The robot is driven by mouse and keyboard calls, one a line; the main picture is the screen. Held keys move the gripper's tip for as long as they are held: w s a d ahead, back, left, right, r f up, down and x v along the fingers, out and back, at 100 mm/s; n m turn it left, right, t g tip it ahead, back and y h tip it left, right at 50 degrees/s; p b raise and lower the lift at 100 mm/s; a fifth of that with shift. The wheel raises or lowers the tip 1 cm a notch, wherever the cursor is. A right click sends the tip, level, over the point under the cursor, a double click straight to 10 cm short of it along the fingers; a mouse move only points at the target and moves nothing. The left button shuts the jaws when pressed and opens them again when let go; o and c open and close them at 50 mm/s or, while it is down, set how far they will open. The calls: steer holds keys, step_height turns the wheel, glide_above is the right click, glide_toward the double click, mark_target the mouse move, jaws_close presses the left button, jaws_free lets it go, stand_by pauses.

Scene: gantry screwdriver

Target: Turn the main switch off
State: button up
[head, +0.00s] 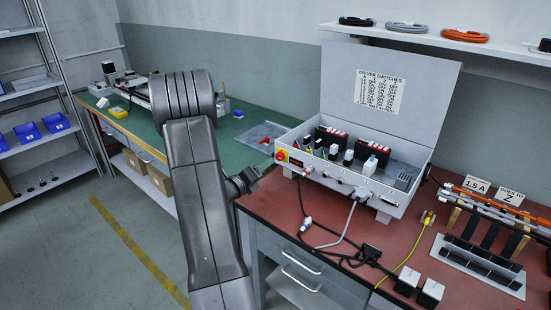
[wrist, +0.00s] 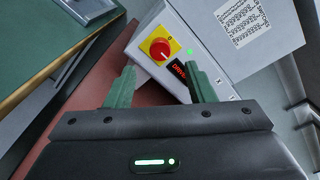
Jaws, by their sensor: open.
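The main switch is a red rotary knob on a yellow plate (head: 282,156) at the left end of the control box's front panel in the head view. In the wrist view the red knob (wrist: 160,49) sits ahead, between and beyond my fingers, with a "0" mark beside it. A green light and a lit red display are next to it. My gripper (wrist: 160,80) is open and empty, its two green fingers apart and short of the knob.
The box stands on a red-topped bench (head: 330,225) with cables and plugs in front of it. A green workbench (head: 150,125) stands behind my arm. A rack of cables (head: 490,230) is at the right. The floor at left is clear.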

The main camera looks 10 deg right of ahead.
mark_target(278, 157)
steer(key=x, duration=0.6)
steer(key=shift+w+d+p, duration=0.2)
steer(key=shift+p, duration=0.1)
steer(key=c, duration=1)
